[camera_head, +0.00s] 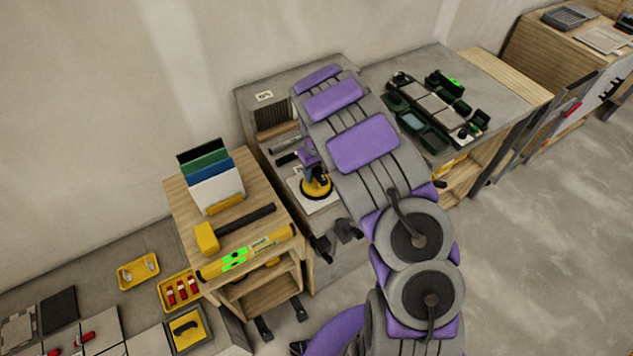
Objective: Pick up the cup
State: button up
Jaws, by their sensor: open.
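The cup appears to be a suction cup (317,189) with a round yellow base and a dark and blue upper part. It sits upright on a pale tile on the grey bench, left of my arm. The purple end of my arm, my gripper (310,160), shows just above the cup, close to its handle. My gripper is open. The arm hides part of the bench, and the fingers are too small to tell whether they touch the handle.
A wooden cart (178,190) at left holds upright tile samples (217,190), a yellow-headed mallet (207,238) and a yellow level (215,267). Floor is clear at right.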

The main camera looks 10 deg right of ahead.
jog(key=shift+f, duration=0.5)
jog(key=shift+c, duration=0.4)
grip_shut()
jog(key=shift+r, duration=0.15)
notch_tip(320, 180, up, 11)
jog(key=shift+f+p, duration=0.1)
jog(key=shift+p, duration=0.55)
notch_tip(320, 180, up, 6)
jog(key=p, duration=0.1)
jog(key=shift+p, duration=0.35)
